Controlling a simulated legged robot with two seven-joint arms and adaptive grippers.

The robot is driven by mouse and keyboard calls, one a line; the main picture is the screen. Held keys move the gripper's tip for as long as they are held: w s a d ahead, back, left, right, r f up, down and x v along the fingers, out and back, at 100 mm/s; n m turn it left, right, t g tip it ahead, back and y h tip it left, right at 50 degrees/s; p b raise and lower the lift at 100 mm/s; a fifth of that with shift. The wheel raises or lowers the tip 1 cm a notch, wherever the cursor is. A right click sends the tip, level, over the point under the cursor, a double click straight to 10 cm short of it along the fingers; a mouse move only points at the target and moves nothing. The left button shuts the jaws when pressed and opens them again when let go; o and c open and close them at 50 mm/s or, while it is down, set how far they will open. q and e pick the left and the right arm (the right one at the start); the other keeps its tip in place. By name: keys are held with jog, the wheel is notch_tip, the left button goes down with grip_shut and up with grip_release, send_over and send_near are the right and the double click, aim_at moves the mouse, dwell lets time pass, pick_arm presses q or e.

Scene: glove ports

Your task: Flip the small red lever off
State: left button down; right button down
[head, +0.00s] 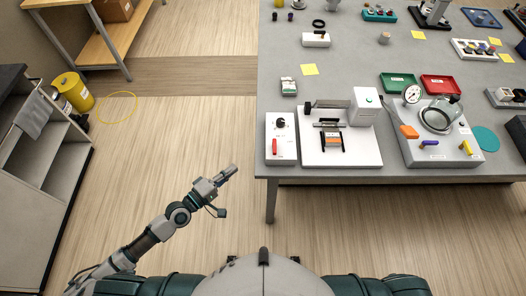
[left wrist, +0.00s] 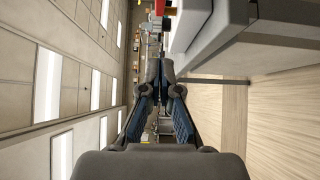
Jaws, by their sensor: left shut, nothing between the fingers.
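The small red lever (head: 275,146) stands on the front of a white switch box (head: 281,125), which has a black knob above the lever. The box is at the near left corner of the grey table (head: 390,180). My left gripper (head: 231,170) is shut and empty, left of the table's edge and apart from the lever, a little nearer to me. In the left wrist view its closed fingers (left wrist: 160,75) point ahead, with the table's underside or edge at the upper right. A small red patch (left wrist: 160,5) shows at the top, too unclear to name. My right gripper is not in view.
A white press-like device (head: 340,150) stands just right of the switch box. Further right is a grey panel (head: 440,155) with a gauge and a glass dome. Open floor (head: 180,130) lies left of the table. A grey cabinet (head: 40,160) stands at the far left.

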aim_at(274, 148)
pick_arm(q)
jog(key=shift+w, duration=0.15)
jog(key=p+x, duration=0.1)
jog(key=x, duration=0.3)
jog(key=s+d+p+x, duration=0.1)
jog(key=p+x, duration=0.1)
jog(key=x, duration=0.2)
jog(key=p+x, duration=0.2)
jog(key=x, duration=0.2)
jog(key=shift+s+d, duration=0.25)
jog(key=shift+d, duration=0.7)
jog(key=shift+f, duration=0.1)
jog(key=shift+a, duration=0.2)
